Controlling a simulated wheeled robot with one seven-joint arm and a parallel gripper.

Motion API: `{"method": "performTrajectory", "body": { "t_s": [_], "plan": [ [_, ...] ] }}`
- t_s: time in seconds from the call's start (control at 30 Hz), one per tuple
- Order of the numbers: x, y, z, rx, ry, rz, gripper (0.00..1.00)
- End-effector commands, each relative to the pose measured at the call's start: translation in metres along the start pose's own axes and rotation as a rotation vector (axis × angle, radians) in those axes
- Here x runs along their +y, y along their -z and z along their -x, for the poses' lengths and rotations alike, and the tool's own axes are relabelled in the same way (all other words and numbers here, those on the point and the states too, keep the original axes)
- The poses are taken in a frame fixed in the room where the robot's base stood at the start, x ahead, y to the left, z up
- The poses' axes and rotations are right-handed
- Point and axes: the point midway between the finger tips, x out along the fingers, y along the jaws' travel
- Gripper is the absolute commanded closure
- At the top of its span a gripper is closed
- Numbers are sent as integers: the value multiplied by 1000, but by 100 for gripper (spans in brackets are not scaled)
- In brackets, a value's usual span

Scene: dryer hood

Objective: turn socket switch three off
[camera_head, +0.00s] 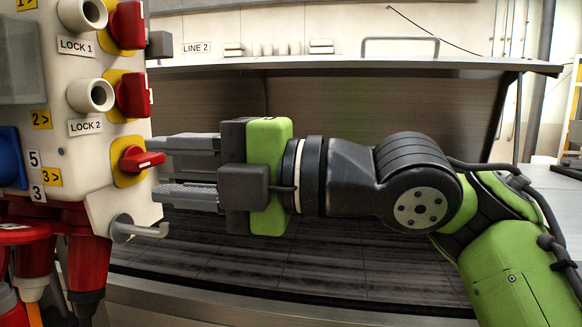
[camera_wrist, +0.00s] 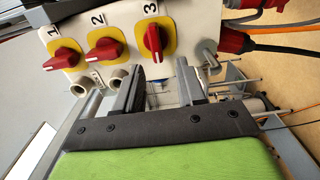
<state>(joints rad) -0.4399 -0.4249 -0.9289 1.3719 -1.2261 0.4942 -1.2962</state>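Socket switch three (camera_head: 136,160) is a red rotary knob on a yellow plate, the lowest of three on the pale panel. It also shows in the wrist view (camera_wrist: 155,41) below the printed 3. Its handle lies crosswise to those of switches one and two. My gripper (camera_head: 160,170) is open, its fingers pointing left at the knob, one higher and one lower. In the head view the fingertips are very close to the knob; I cannot tell whether they touch it. In the wrist view the knob is beyond my gripper's fingertips (camera_wrist: 160,78), with nothing between the fingers.
Switch two (camera_head: 132,95) and switch one (camera_head: 127,25) sit above, beside pale lock cylinders. A grey hook (camera_head: 138,230) sticks out just below switch three. Red plugs (camera_head: 88,265) hang under the panel. A metal hood edge (camera_head: 350,66) runs behind my arm.

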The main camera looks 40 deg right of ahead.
Motion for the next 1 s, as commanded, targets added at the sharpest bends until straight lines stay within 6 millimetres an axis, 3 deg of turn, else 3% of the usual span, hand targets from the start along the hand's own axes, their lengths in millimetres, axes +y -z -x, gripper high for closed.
{"method": "performTrajectory", "body": {
  "t_s": [0.2, 0.43, 0.6, 1.0],
  "plan": [
    [5, 0, 66, 1, -7, 0, 61],
    [3, 0, 116, 2, -3, 2, 61],
    [1, 0, 128, 1, 1, 0, 61],
    [0, 0, 128, 0, 1, 0, 61]
  ]
}}
